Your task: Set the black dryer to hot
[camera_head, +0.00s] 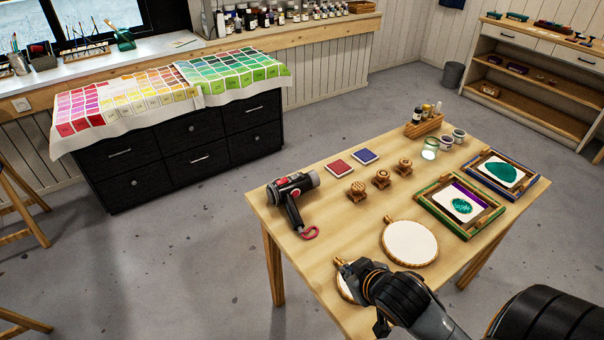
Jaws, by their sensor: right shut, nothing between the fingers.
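The black dryer (292,187) lies on its side near the left corner of the wooden table (330,235). Its barrel points right, red parts show on its body, and its handle runs toward the front, with a red loop (309,233) at the end. Its switch setting is too small to read. My right gripper (362,280) is shut and empty over the front of the table, to the right of and nearer than the dryer, apart from it. It partly hides a round hoop (344,287). My left gripper is out of view.
Another hoop (410,243) lies beside my right gripper. Several wooden stamps (382,178), a red pad (340,169), a blue pad (365,156), framed screens (460,205) and jars (430,149) stand farther back. Bare table lies between the dryer and the hoops.

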